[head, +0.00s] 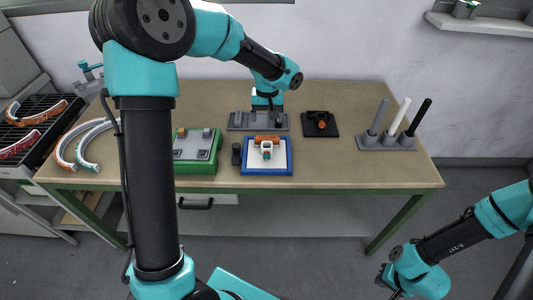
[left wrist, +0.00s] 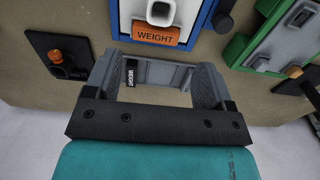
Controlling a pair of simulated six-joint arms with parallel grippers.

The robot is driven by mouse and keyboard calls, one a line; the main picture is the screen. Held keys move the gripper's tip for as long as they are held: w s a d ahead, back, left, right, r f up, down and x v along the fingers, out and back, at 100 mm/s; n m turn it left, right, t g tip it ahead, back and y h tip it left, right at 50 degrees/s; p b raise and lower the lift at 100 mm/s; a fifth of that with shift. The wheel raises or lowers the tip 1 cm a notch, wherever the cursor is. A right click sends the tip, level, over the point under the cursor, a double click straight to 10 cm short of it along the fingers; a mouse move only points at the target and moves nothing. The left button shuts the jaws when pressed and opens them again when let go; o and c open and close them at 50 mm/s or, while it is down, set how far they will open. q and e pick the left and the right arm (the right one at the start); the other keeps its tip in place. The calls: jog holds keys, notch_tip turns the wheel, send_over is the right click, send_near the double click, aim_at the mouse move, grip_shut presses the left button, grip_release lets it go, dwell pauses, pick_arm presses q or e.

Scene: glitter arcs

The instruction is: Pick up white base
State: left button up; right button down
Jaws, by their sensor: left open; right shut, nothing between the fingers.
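A blue-rimmed tray (head: 246,170) with a white panel (head: 282,163) lies at the table's middle front. On it are a small white piece (head: 266,151) and an orange block (head: 267,138). In the left wrist view the white piece (left wrist: 160,11) sits at the top edge, beside the orange block (left wrist: 157,35) marked WEIGHT. I cannot tell which white part is the base. My left gripper (head: 269,112) is open over the grey holder (head: 240,121) behind the tray; it also shows in the left wrist view (left wrist: 155,70). My right gripper (head: 388,290) is shut and empty, off the table.
A green tray (head: 205,169) with grey parts lies left of the blue one, partly behind my arm. A black pad (head: 320,130) with an orange knob is at right. A stand (head: 386,143) holds upright pegs. Curved pieces (head: 67,158) lie at far left. The front right tabletop is clear.

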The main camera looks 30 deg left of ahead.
pick_arm(q)
send_over(267, 147)
jog(key=s, duration=0.1)
jog(key=f, duration=1.1)
jog(key=shift+s+d, duration=0.15)
jog(key=shift+d, duration=0.15)
jog(key=shift+f, duration=2.55)
jog(key=shift+c, duration=0.3)
jog(key=shift+r, duration=0.1)
jog(key=c, duration=1.3)
jog(key=shift+r, duration=0.15)
